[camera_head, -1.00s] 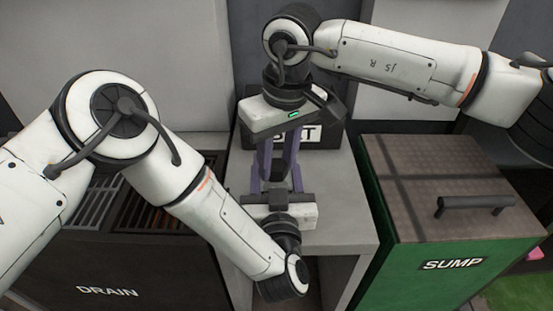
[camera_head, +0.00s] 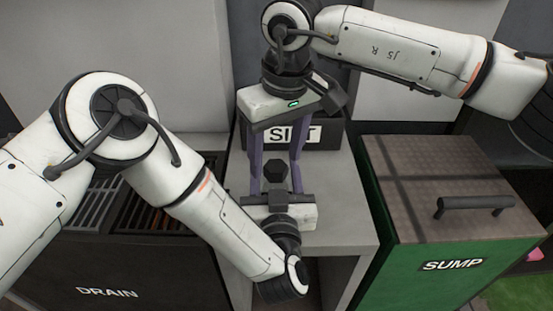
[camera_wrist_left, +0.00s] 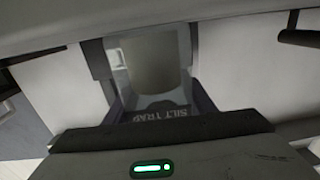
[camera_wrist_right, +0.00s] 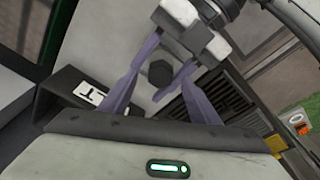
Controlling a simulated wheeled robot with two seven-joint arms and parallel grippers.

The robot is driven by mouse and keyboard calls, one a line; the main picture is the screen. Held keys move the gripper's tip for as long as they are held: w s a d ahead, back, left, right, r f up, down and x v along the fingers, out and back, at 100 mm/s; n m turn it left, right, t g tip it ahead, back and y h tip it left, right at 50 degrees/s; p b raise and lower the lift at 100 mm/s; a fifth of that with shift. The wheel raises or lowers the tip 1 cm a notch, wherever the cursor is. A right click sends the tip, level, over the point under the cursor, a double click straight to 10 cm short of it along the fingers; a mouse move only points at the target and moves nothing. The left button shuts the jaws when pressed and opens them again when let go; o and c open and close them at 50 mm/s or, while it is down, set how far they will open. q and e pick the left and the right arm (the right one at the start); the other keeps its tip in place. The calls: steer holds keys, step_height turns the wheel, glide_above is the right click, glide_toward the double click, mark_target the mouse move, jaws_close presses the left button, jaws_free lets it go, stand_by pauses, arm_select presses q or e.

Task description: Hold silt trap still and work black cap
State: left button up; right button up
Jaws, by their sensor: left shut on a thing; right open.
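The black cap (camera_head: 276,174) is a dark hexagonal knob in the middle of the head view. It also shows in the right wrist view (camera_wrist_right: 160,73). My right gripper (camera_head: 275,160) comes from above, open, with its purple fingers apart on either side of the cap and a visible gap to it. My left gripper (camera_head: 279,202) is below, shut on the silt trap (camera_wrist_left: 158,112). The trap shows a pale body and its upside-down label between the fingers in the left wrist view. In the head view the trap is mostly hidden by my left gripper.
A dark box labelled SILT (camera_head: 326,137) stands behind on the grey stand (camera_head: 340,215). A green SUMP box (camera_head: 440,200) with a handled lid is at the right. A dark DRAIN unit (camera_head: 105,265) with slatted grates is at the left.

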steer(key=shift+r, duration=1.1)
steer(key=m+h, duration=0.1)
steer(key=m, duration=1.1)
steer(key=shift+a+h, duration=0.1)
steer(key=shift+h, duration=0.3)
steer(key=shift+f, duration=0.15)
steer(key=shift+f, duration=1.9)
